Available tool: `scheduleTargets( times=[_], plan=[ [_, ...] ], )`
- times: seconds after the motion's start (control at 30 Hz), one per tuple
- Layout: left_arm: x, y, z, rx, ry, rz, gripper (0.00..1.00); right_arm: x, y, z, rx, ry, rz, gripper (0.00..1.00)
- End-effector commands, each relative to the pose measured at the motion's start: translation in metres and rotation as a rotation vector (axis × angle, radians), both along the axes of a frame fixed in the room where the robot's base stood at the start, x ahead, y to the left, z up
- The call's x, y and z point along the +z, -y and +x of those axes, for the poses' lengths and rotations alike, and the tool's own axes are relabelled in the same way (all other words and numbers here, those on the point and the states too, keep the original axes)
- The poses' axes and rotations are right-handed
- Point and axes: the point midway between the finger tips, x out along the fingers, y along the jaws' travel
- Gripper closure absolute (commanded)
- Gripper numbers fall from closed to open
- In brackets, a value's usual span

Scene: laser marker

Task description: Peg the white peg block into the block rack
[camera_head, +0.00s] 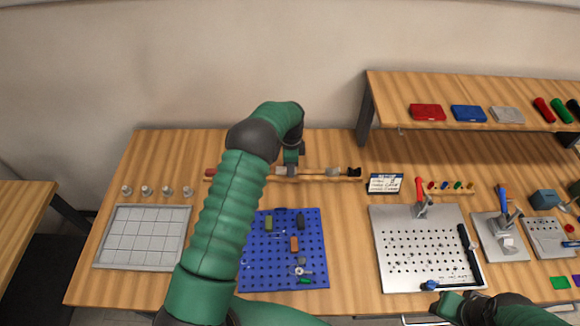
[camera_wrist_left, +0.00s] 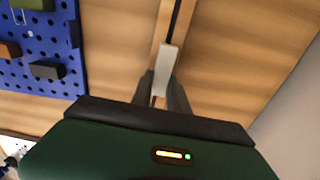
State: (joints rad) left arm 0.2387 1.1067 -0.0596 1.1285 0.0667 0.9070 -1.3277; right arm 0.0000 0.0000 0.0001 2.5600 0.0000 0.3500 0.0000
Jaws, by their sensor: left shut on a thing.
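The block rack (camera_head: 310,178) is a long, low wooden strip along the back of the table. It also shows in the left wrist view (camera_wrist_left: 158,42), running away from the fingers. My left gripper (camera_head: 291,170) reaches down at the middle of the rack. In the left wrist view its fingers (camera_wrist_left: 170,95) are shut on the white peg block (camera_wrist_left: 163,68), a narrow whitish piece over the rack. I cannot tell whether the block is seated or just above. My right arm is at the lower right; its gripper (camera_head: 447,305) is dark and its jaw state is unclear.
A blue pegboard (camera_head: 312,255) with several small parts lies in front of the rack. A white gridded tray (camera_head: 185,222) is at left, a perforated metal plate (camera_head: 385,225) at right. Other blocks, including a pale one (camera_head: 333,171) and a black one (camera_head: 354,172), stand along the rack's right part.

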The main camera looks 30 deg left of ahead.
Motion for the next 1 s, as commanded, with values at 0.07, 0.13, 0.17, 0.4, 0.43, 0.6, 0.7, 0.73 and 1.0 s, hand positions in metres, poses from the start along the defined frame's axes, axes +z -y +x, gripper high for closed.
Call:
scheduleTargets(
  times=[0.07,0.13,0.17,0.4,0.43,0.6,0.7,0.73,1.0],
  plan=[
    [0.0004,0.0023,0.0002,-0.001,0.0,0.0,1.0,0.0005,0.0,0.0,0.0,0.0,0.0,0.64],
    [0.0006,0.0041,0.0004,0.0,0.0,0.0,1.0,0.0007,0.0,0.0,0.0,0.0,0.0,0.64],
    [0.0006,0.0049,0.0004,0.0,0.0,0.0,1.0,0.0007,0.0,0.0,0.0,0.0,0.0,0.64],
    [0.0004,0.0057,0.0004,0.001,0.0,0.0,1.0,0.0007,0.0001,0.0,0.0,0.0,0.0,0.64],
    [0.0003,0.0055,0.0004,0.0,0.0,0.0,1.0,0.0007,0.0001,0.0,0.0,0.0,0.0,0.64],
    [-0.001,0.0053,0.0003,0.0,0.0,0.0,1.0,-0.0002,0.0001,0.0,0.0,0.0,0.0,0.64],
    [-0.0026,0.0053,0.0003,0.001,0.0,0.0,1.0,-0.0013,0.0,0.0,0.0,0.0,0.0,0.64],
    [-0.0031,0.0053,0.0003,0.001,0.0,0.0,1.0,-0.0017,0.0,0.0,0.0,0.0,0.0,0.64],
    [-0.0053,0.0053,0.0002,0.001,-0.001,-0.001,1.0,-0.0027,0.0,0.0,0.0,0.0,0.0,0.64]
  ],
)
